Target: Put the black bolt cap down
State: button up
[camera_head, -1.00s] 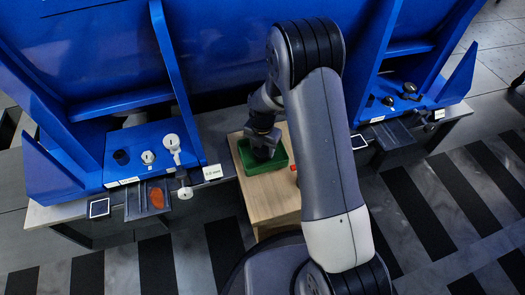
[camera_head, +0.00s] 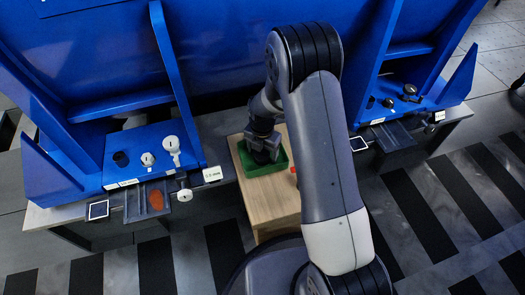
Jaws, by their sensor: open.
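My gripper (camera_head: 264,157) points down into the green tray (camera_head: 246,171) on the wooden stand, its fingers low between the tray walls. The jaws are open, though the fingertips are small and dark here. I cannot make out a black bolt cap apart from the dark gripper; anything under it in the tray is hidden. Small dark parts (camera_head: 409,90) also sit on the right blue fixture.
The wooden stand (camera_head: 265,205) has bare top in front of the tray, with a small red thing (camera_head: 293,170) at its right. Blue fixtures with upright walls (camera_head: 178,75) flank the stand. A tray with an orange-brown part (camera_head: 157,200) hangs at the left.

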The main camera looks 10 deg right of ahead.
aim_at(263, 153)
notch_tip(263, 153, up, 12)
jog(key=p, duration=0.3)
jog(key=shift+p, duration=0.35)
jog(key=shift+r, duration=0.1)
